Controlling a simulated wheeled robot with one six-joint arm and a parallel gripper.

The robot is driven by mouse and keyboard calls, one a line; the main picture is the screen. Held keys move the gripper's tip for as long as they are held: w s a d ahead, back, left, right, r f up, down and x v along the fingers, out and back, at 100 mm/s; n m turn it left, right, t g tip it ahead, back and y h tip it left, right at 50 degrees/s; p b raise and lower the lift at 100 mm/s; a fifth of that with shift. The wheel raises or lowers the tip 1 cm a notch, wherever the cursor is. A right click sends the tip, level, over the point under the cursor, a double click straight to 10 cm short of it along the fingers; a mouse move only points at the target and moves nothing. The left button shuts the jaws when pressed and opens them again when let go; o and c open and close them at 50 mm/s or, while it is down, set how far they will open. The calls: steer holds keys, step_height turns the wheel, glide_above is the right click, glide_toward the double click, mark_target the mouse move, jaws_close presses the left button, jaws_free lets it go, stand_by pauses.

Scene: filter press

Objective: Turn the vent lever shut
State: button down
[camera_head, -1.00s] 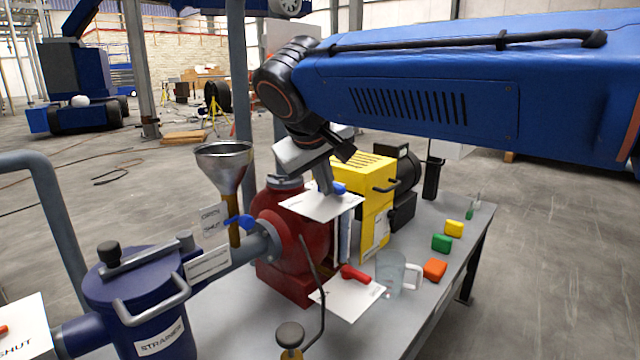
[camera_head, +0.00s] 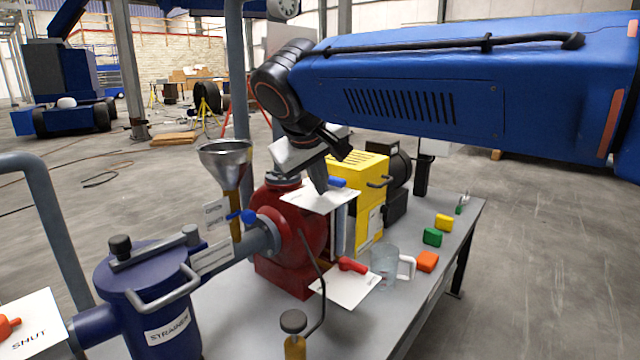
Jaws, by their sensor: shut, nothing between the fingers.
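A white plate (camera_head: 318,201) sits above the right side of the red pump body (camera_head: 275,205), with a small blue lever (camera_head: 338,182) at its back edge. My gripper (camera_head: 319,187) is shut and empty, pointing down over this plate just left of the blue lever. I cannot tell whether it touches the lever. Another blue lever (camera_head: 246,216) is on the pipe below the funnel, beside labels (camera_head: 215,213). A red lever (camera_head: 352,265) lies on a lower white plate (camera_head: 350,288). No label clearly marks which one is the vent lever.
A metal funnel (camera_head: 224,155) stands left of my gripper. The blue strainer (camera_head: 150,290) fills the lower left. A yellow housing (camera_head: 352,180) stands close behind. A clear jug (camera_head: 384,268) and coloured blocks (camera_head: 432,237) are on the bench's right side.

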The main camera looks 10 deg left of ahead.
steer(key=d+v, duration=0.1)
steer(key=v, duration=0.8)
steer(key=s+d+f+m+g, duration=0.15)
steer(key=d+f, duration=0.45)
steer(key=d, duration=0.6)
steer(key=s+d+f+m+g, duration=0.1)
steer(key=s+d+f, duration=0.1)
steer(key=d+f, duration=0.65)
steer(key=s+d+f+m, duration=0.5)
steer(key=s+d+f, duration=0.9)
steer(key=d+f, duration=0.3)
steer(key=shift+s+y, duration=0.4)
steer(key=shift+f, duration=0.15)
